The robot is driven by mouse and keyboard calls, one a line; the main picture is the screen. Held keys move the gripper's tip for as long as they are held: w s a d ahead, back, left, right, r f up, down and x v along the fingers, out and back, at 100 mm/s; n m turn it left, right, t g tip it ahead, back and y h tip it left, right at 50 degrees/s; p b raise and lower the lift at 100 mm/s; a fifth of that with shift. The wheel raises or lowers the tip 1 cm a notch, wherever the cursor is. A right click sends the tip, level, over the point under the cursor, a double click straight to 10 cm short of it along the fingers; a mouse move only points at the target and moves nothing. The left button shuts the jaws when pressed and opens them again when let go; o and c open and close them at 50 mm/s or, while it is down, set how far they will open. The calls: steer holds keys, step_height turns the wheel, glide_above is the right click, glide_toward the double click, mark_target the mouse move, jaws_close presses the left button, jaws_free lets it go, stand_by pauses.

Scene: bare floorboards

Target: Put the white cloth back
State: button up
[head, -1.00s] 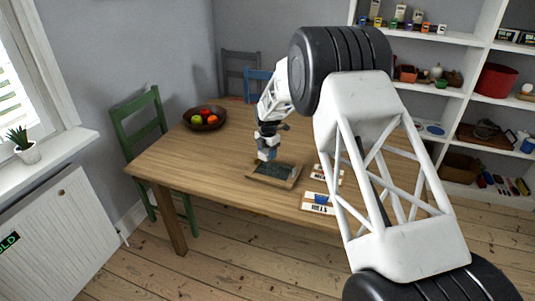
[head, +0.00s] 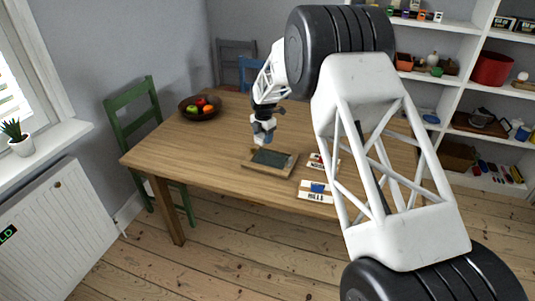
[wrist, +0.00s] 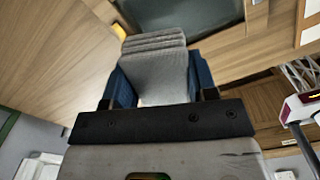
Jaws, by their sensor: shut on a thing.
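My gripper (head: 263,138) is over the wooden table, just above and behind a dark slate (head: 271,158) in a wooden frame. In the wrist view my gripper (wrist: 160,88) has blue fingers shut on a pale grey-white layered piece, which looks like the folded white cloth (wrist: 158,68). The cloth sticks out past the fingertips. The dark slate surface (wrist: 180,12) shows beyond it. In the head view the cloth is too small to make out clearly.
Two white lettered cards, a front one (head: 316,197) and a back one (head: 322,166), lie right of the slate. A fruit bowl (head: 201,114) stands at the table's far left. A green chair (head: 137,115) is at the left side.

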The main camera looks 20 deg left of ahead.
steer(key=s+d+f, duration=0.1)
steer(key=s+d, duration=0.3)
steer(key=s, duration=0.5)
steer(key=s+d+f, duration=0.2)
steer(key=s+d, duration=0.3)
steer(key=s, duration=0.4)
steer(key=s+d+f, duration=0.2)
steer(key=s+d, duration=0.2)
steer(key=s, duration=0.6)
steer(key=shift+d, duration=0.15)
glide_above(262, 184)
steer(key=shift+f, duration=0.7)
steer(key=shift+f, duration=1.8)
steer(key=shift+f, duration=0.1)
